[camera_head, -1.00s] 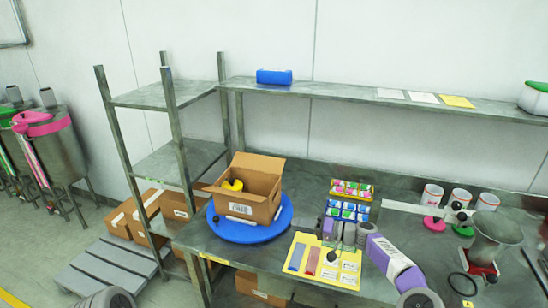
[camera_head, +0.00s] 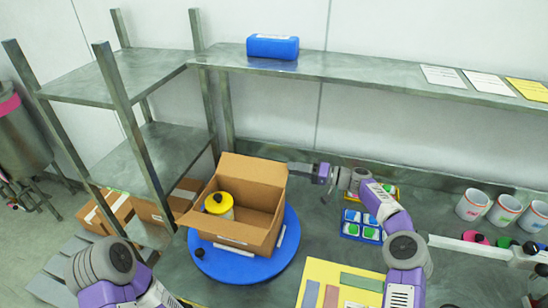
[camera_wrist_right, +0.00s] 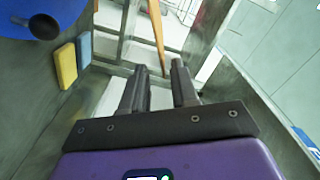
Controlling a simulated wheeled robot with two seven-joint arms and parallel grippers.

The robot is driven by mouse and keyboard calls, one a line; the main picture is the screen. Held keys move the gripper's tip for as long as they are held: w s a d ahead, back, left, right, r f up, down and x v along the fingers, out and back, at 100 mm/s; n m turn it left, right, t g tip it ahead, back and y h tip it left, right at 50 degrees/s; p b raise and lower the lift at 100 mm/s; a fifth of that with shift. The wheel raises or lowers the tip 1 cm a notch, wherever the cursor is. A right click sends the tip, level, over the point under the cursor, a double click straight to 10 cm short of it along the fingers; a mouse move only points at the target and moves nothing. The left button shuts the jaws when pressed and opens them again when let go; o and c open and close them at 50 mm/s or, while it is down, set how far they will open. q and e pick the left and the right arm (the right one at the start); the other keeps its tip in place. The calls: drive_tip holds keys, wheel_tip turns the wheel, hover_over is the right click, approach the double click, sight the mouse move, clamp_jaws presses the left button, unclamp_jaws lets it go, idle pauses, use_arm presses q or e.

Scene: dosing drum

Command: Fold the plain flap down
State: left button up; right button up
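An open cardboard box (camera_head: 231,233) stands on a blue turntable (camera_head: 287,245), with a yellow-lidded container (camera_head: 219,205) inside. Its back flap (camera_head: 254,168) stands up and shows no print. Its left flap (camera_head: 186,218) sticks outward. My right gripper (camera_head: 296,167) points left at the right edge of the back flap, close to the bench's rear wall; contact cannot be told. In the right wrist view, its fingers (camera_wrist_right: 160,82) are apart with nothing seen gripped. My left arm shows at bottom left, its gripper out of the picture.
Metal shelf posts (camera_head: 127,110) stand left of the box. An overhead shelf (camera_head: 350,75) holds a blue case (camera_head: 272,46). Coloured trays, a yellow mat (camera_head: 318,272) and cups lie right. The wrist view shows yellow (camera_wrist_right: 64,66) and blue blocks (camera_wrist_right: 84,49).

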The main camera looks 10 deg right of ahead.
sight(275, 165)
drive_tip(key=x, duration=0.7)
drive_tip(key=shift+s+a+r, duration=0.1)
drive_tip(key=shift+s, duration=0.1)
drive_tip(key=shift+c, duration=0.2)
clamp_jaws()
idle(1.0)
